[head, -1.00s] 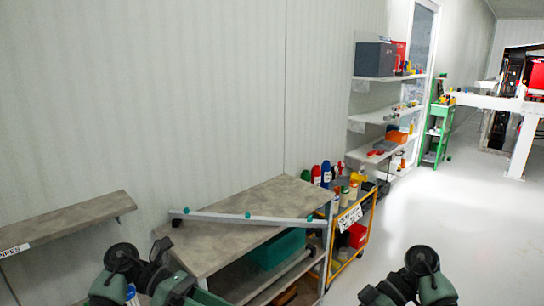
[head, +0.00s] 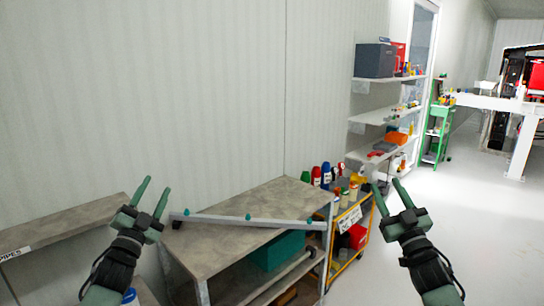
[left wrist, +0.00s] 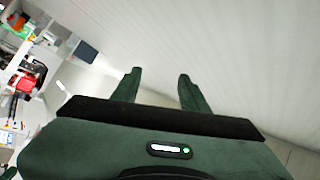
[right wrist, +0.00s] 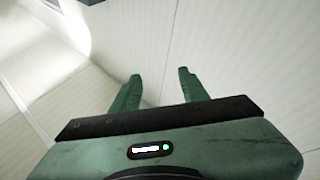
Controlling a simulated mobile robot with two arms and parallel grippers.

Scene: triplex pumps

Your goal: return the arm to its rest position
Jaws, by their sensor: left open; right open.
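My left gripper (head: 153,200) is open and empty, raised with its fingers pointing up in front of the left end of the grey bench. My right gripper (head: 388,196) is also open and empty, raised with its fingers up over the floor to the right of the yellow trolley. In the left wrist view the two green fingers (left wrist: 158,82) stand apart with only wall behind them. In the right wrist view the fingers (right wrist: 160,82) are likewise apart with nothing between them.
A grey bench (head: 215,250) carries a long rail with teal knobs (head: 248,217); a teal bin (head: 276,250) sits below. A yellow trolley (head: 347,243) with bottles stands beside it. A shelf (head: 60,228) is at left. Open floor (head: 480,230) lies to the right.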

